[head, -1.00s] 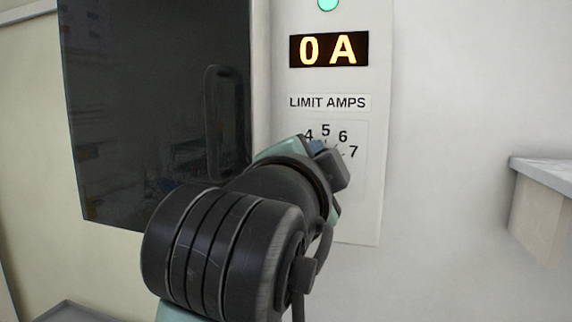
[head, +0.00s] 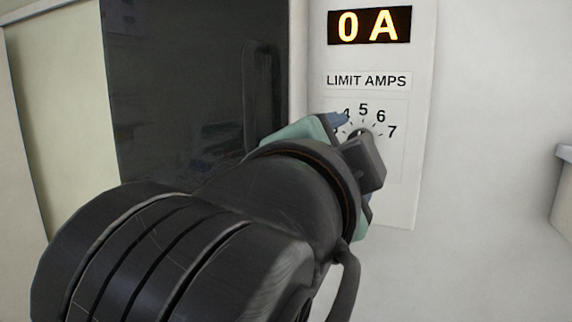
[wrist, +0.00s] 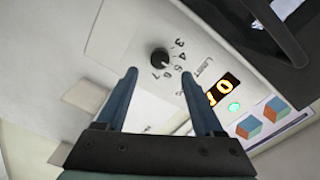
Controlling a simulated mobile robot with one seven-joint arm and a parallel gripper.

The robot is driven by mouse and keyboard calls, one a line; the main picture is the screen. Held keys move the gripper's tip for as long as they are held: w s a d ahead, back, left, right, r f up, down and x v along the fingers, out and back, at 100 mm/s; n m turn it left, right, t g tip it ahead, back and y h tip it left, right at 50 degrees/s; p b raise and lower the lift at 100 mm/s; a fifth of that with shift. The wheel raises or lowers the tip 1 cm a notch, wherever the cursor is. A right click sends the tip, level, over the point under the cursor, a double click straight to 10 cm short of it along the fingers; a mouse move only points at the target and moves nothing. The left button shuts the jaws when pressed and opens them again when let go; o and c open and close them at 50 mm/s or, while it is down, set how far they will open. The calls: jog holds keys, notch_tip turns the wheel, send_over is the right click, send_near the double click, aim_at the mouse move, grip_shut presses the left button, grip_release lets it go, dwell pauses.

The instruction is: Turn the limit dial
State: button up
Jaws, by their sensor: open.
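The limit dial (wrist: 160,57) is a small round black knob on a white panel (wrist: 115,35), with numbers around it, in the wrist view. In the head view my gripper hides most of it; the dark top edge of the dial (head: 359,132) shows below the 5 and 6. My gripper (wrist: 160,90) is open and empty. Its two blue fingers point toward the panel, and in the wrist view the dial appears between and beyond the fingertips. I cannot tell how far the tips are from the panel. In the head view the arm covers the lower left of the dial scale.
An amber display reading 0 A (head: 369,25) and a LIMIT AMPS label (head: 366,81) sit above the dial. A dark cabinet door (head: 175,90) with a vertical handle (head: 263,100) is left of the panel. A pale ledge (head: 563,190) is at the right edge.

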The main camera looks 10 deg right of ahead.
jog(key=v, duration=0.7)
